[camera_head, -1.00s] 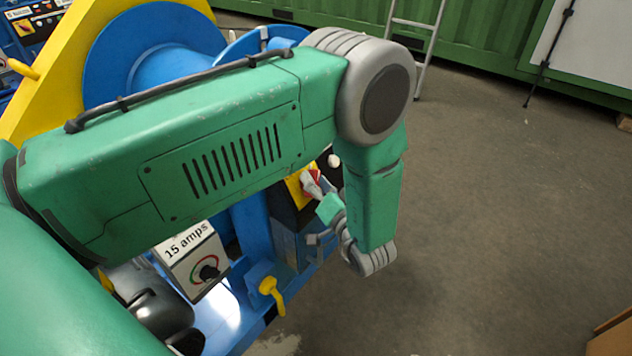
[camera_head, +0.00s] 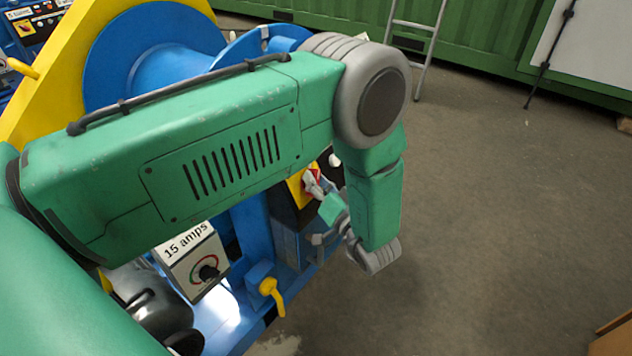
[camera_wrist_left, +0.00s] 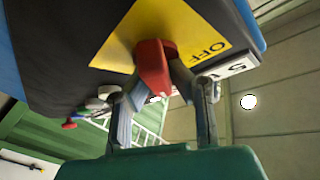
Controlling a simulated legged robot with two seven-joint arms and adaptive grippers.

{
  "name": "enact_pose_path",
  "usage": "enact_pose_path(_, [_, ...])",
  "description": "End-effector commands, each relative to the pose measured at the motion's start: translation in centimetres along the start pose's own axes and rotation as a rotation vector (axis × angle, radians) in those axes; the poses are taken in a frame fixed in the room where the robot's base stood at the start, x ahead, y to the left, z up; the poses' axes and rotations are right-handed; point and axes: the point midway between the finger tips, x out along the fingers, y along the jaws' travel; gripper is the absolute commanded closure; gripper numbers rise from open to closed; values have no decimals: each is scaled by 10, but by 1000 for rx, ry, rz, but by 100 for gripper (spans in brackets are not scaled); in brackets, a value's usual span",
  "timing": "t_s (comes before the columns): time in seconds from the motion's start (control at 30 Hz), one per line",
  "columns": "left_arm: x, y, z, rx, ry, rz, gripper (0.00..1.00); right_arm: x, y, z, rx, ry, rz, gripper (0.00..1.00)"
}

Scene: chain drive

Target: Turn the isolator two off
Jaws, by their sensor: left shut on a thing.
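The isolator is a dark box with a yellow plate (camera_wrist_left: 195,35) and a red handle (camera_wrist_left: 154,66). In the left wrist view the word OFF is printed on the plate, to the right of the handle. My left gripper (camera_wrist_left: 160,82) is shut on the red handle, one finger on each side of it. In the head view the gripper (camera_head: 312,180) is at the yellow plate (camera_head: 297,187), partly hidden behind my green arm. A label plate (camera_wrist_left: 230,65) beside the handle is partly covered, so its number is not clear. My right gripper is not in view.
A box marked 15 amps (camera_head: 190,257) with a dial and a yellow lever (camera_head: 271,295) are on the blue machine, left of and below the isolator. A ladder (camera_head: 418,45) stands at the back.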

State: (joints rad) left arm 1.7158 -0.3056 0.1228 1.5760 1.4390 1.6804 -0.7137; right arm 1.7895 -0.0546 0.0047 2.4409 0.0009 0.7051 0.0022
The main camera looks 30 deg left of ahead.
Motion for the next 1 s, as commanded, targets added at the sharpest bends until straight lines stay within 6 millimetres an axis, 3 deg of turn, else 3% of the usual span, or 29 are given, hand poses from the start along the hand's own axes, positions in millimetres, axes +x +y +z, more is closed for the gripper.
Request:
enact_pose_path(0.5, [-2, 1, 5, -385, -6, -265, 100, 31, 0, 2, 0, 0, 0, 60])
enact_pose_path(1.0, [-3, -1, 5, -774, -9, -539, 100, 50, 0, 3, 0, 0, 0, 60])
